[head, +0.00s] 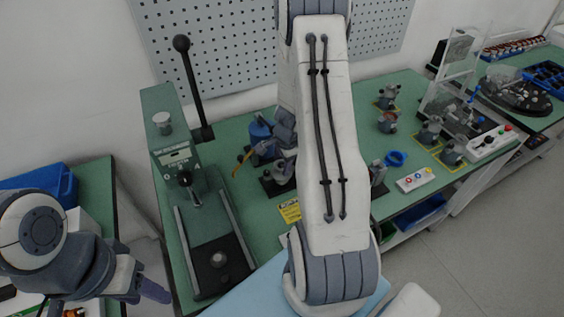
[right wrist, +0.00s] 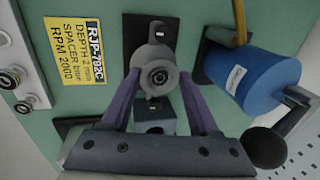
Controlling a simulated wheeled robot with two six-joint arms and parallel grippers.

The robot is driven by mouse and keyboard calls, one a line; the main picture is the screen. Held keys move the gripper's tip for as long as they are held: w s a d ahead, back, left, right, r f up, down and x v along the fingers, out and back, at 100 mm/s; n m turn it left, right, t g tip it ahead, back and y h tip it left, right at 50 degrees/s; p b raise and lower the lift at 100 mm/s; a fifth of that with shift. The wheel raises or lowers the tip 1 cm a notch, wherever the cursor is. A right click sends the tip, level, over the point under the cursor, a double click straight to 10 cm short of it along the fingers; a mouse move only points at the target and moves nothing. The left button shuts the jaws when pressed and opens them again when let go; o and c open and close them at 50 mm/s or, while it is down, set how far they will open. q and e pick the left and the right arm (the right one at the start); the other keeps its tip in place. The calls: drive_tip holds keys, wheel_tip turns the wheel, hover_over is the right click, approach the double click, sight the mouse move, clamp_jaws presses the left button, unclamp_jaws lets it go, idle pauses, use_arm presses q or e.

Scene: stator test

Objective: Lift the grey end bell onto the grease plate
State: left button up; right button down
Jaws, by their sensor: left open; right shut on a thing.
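In the right wrist view the grey end bell (right wrist: 161,58), round with a central bore, sits between the two purple fingers of my right gripper (right wrist: 160,82), which is shut on it. A dark square plate (right wrist: 136,22) shows behind it; I cannot tell whether this is the grease plate or whether the end bell touches it. My left gripper (head: 140,290) is open and empty at the lower left, away from the bench parts.
A blue cylinder (right wrist: 246,80) stands close to the right gripper. A yellow label (right wrist: 79,63) lies beside it on the green bench. A lever press (head: 207,235) stands at left.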

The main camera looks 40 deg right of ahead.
drive_tip(key=shift+f, duration=0.1)
drive_tip(key=shift+s+b+x, duration=0.2)
drive_tip(key=shift+b+x, duration=0.75)
drive_tip(key=shift+b, duration=0.15)
drive_tip(key=shift+f, duration=0.2)
drive_tip(key=shift+f+b, duration=0.5)
drive_tip(key=shift+b, duration=0.1)
drive_tip(key=shift+c, duration=0.3)
unclamp_jaws()
drive_tip(key=shift+r, duration=0.1)
